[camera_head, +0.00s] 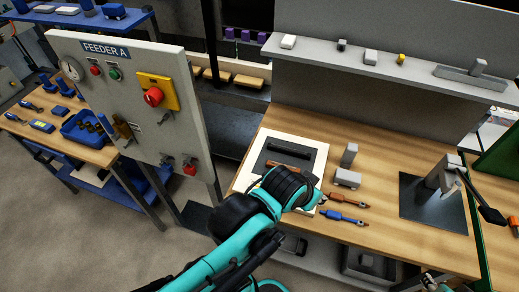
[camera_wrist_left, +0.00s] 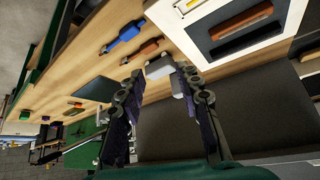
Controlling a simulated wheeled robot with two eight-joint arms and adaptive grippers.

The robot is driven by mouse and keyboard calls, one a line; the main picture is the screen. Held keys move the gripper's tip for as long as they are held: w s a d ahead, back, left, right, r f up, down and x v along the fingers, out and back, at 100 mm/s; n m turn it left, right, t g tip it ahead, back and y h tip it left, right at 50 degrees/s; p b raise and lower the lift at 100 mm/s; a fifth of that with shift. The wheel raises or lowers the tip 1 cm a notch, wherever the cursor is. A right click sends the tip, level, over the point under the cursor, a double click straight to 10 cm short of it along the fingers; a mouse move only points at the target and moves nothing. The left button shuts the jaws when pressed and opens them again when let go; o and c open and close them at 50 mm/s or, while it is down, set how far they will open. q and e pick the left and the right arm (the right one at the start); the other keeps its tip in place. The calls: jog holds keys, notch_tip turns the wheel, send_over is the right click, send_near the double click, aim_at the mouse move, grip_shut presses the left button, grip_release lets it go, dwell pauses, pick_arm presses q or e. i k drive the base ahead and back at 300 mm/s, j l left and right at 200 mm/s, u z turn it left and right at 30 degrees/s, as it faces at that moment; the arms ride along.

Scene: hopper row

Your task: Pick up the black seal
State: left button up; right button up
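The black seal appears to be the long black bar (camera_head: 290,148) on a dark panel within a white board (camera_head: 318,172) on the wooden bench. In the left wrist view a black bar (camera_wrist_left: 241,20) lies beside a reddish-brown bar (camera_wrist_left: 244,38) at upper right. My left gripper (camera_wrist_left: 163,75) is open and empty, apart from both bars. In the head view its wrist covers the board's front edge and its fingers are mostly hidden. Part of what may be my right gripper (camera_head: 436,283) shows at the bottom edge; its fingers are unclear.
Two grey blocks (camera_head: 347,178), an orange-handled tool (camera_head: 348,200) and a blue-handled tool (camera_head: 343,217) lie right of the board. A grey stand (camera_head: 442,175) on a dark plate is further right. The FEEDER A panel (camera_head: 135,95) rises at left; a shelf (camera_head: 400,72) spans the back.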

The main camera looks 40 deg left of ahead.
aim_at(306, 156)
jog(key=u, duration=1.2)
jog(key=i+j+z, duration=0.1)
jog(key=z, duration=0.35)
jog(key=i+j+z, duration=0.1)
jog(key=j+z, duration=0.2)
jog(key=z, duration=0.2)
jog(key=j+z, duration=0.25)
jog(key=z, duration=0.2)
